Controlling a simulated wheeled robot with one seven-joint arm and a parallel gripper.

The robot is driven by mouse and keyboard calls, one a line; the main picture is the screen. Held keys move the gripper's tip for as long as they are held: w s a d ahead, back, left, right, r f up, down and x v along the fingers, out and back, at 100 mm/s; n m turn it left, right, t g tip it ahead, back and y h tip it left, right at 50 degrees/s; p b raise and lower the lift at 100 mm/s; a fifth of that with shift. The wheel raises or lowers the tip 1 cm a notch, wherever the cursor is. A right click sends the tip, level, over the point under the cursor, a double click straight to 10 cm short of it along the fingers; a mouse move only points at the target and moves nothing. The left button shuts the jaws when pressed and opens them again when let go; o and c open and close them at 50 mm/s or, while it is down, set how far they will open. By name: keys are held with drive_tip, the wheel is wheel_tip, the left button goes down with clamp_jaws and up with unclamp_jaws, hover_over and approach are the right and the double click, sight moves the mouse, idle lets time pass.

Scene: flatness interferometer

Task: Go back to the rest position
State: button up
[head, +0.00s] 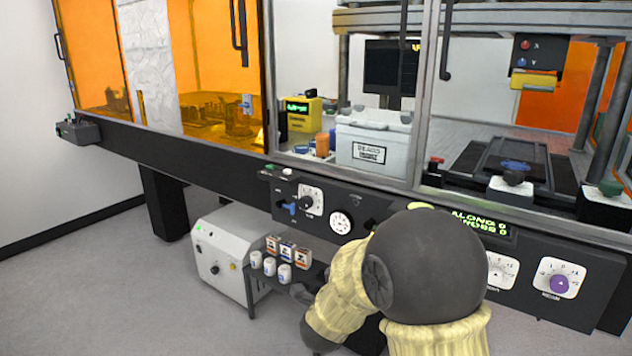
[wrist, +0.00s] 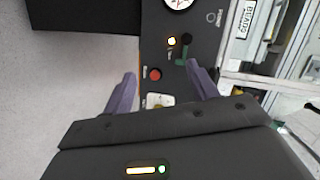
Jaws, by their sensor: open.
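My gripper (wrist: 161,88) shows in the wrist view with its two purple fingers spread apart and nothing between them. The dark control panel (wrist: 160,22) lies beyond the fingers. A red button (wrist: 155,74) and part of a white dial plate (wrist: 160,100) show between them in the picture. A green lever (wrist: 182,55) is close to the right fingertip; I cannot tell whether they touch. In the head view my arm covers the middle of the control panel (head: 385,208), and the gripper's fingers cannot be made out there.
A white boxy unit (head: 222,260) and a low shelf with several small jars (head: 270,266) stand below the panel. Glass doors with a metal frame (head: 425,90) rise above it. A purple knob (head: 558,284) is at the right. Open floor (head: 110,290) lies to the left.

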drive_tip(key=s+d+f+n+g+y, duration=0.2)
drive_tip(key=s+f+n+g, duration=0.15)
drive_tip(key=s+n, duration=0.35)
drive_tip(key=s+d+f+n+g+y, duration=0.2)
drive_tip(key=s+f+n+g, duration=0.15)
drive_tip(key=s+n, duration=0.4)
drive_tip(key=s+d+f+n+g+y, duration=0.2)
drive_tip(key=s+n+g, duration=0.3)
drive_tip(key=s, duration=0.5)
drive_tip(key=w+p+v, duration=0.3)
drive_tip(key=p+v, duration=1.3)
drive_tip(key=p, duration=0.1)
drive_tip(key=w+a+r+p+v, duration=0.1)
drive_tip(key=w+p+v, duration=0.2)
drive_tip(key=p+v, duration=1.3)
drive_tip(key=shift+w+r+p, duration=0.35)
drive_tip(key=shift+w+r, duration=0.1)
drive_tip(key=shift+w, duration=0.2)
drive_tip(key=shift+a, duration=0.1)
